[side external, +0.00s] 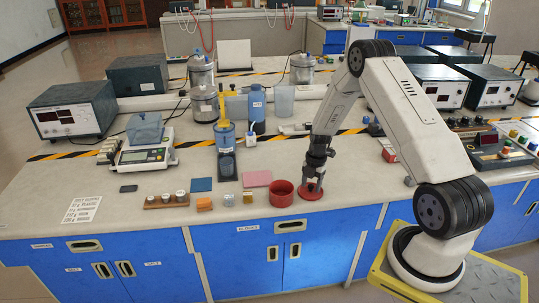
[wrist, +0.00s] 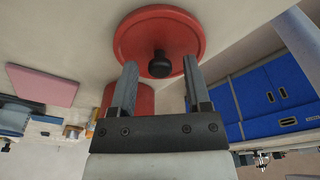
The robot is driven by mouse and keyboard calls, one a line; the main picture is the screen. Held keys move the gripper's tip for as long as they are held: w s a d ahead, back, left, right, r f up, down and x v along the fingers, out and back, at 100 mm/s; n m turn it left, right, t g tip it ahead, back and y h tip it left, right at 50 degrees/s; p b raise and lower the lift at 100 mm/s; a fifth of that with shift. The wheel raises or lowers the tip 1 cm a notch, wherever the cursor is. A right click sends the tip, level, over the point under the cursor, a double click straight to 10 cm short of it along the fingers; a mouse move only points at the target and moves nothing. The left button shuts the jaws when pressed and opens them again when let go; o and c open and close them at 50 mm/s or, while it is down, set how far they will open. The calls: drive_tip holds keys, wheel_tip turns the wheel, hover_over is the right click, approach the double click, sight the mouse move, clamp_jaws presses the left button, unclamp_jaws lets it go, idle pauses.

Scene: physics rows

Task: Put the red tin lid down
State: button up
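The red tin lid (side external: 311,194) appears to lie flat on the bench just right of the open red tin (side external: 281,193). In the wrist view the lid (wrist: 160,30) is a round red disc with a black knob (wrist: 159,66). My gripper (wrist: 160,66) is open, with one finger on each side of the knob and a gap on both sides. In the side view my gripper (side external: 313,178) points down right over the lid and hides its knob. The red tin (wrist: 143,98) shows partly behind the left finger in the wrist view.
A pink pad (side external: 257,178), a blue pad (side external: 201,184) and small blocks lie left of the tin. The bench front edge, above blue cabinets (side external: 262,262), is close. Bench right of the lid is clear.

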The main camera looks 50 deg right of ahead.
drive_tip(key=shift+r, duration=0.1)
idle(0.3)
wheel_tip(320, 180, up, 12)
drive_tip(key=d, duration=0.1)
drive_tip(key=shift+d, duration=0.4)
idle(0.7)
drive_tip(key=a+r+m+h, duration=0.1)
drive_tip(key=a+r+m, duration=0.25)
drive_tip(key=a, duration=0.45)
drive_tip(key=a+r+m, duration=0.2)
drive_tip(key=a+m, duration=0.3)
drive_tip(key=a, duration=0.2)
drive_tip(key=s+a+m+t, duration=0.1)
drive_tip(key=s+a+m, duration=0.3)
drive_tip(key=a, duration=0.2)
drive_tip(key=s+a+r+m+t, duration=0.1)
drive_tip(key=s+a+m, duration=0.4)
drive_tip(key=a, duration=0.2)
drive_tip(key=shift+r+t+h, duration=0.3)
